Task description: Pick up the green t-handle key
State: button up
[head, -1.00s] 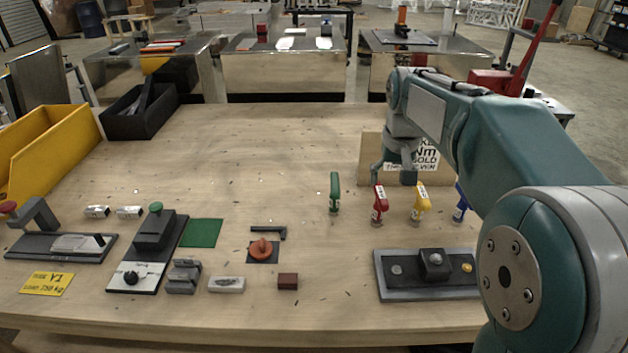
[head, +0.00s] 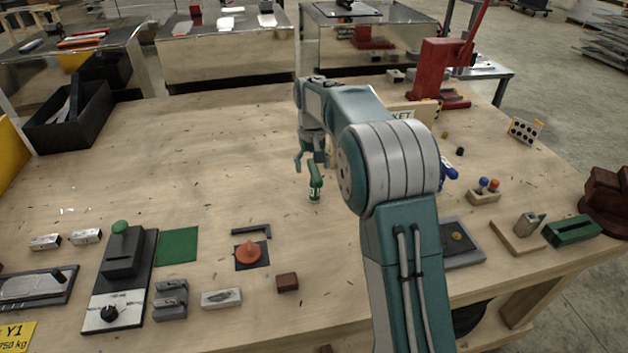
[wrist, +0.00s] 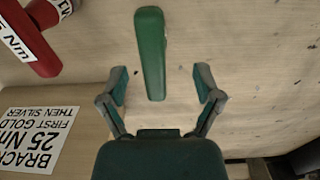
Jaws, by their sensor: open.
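The green t-handle key (head: 315,183) stands upright on the wooden table in the head view, right below and beside my gripper (head: 304,163). In the wrist view my gripper (wrist: 161,92) is open, with one finger on each side. The key's green handle (wrist: 151,55) lies between and ahead of the fingers, touching neither as far as I can see. A red t-handle key (wrist: 35,35) shows at the upper left of the wrist view. My arm hides most of the other keys in the head view.
A sign (wrist: 35,135) with bracket text lies at the lower left of the wrist view. A blue key (head: 447,172) shows right of my arm. A red press (head: 445,65) stands at the back right.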

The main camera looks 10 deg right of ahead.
jog(key=shift+a+f, duration=0.25)
jog(key=shift+f, duration=0.5)
jog(key=f, duration=0.1)
jog(key=d+f, duration=0.1)
jog(key=f, duration=0.2)
jog(key=shift+w+d+f, duration=0.2)
jog(key=shift+w, duration=0.05)
jog(key=shift+a, duration=0.2)
grip_shut()
